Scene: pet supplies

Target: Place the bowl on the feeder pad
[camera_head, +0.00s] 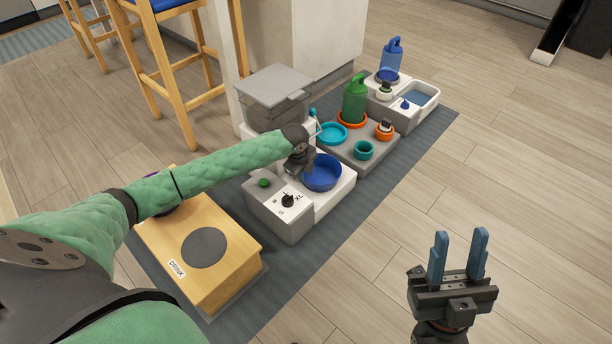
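A blue bowl (325,173) is at the white front part of the grey and white feeder (283,221), which has a dial marked XL and a green button. The bowl looks level; whether it rests fully on the white surface (340,190) cannot be made out. My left gripper (304,163) points down at the bowl's left rim. Its fingers are mostly hidden, so I cannot tell whether they grip the rim. My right gripper (459,256) is open and empty, over the floor at the lower right.
A wooden box (230,277) with a dark round pad and DRINK label is front left. Behind the feeder are a lidded grey bin (274,94), a teal bowl (333,133), a green bottle (355,98), a teal cup (363,150) and a blue bottle (391,56). Floor at right is clear.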

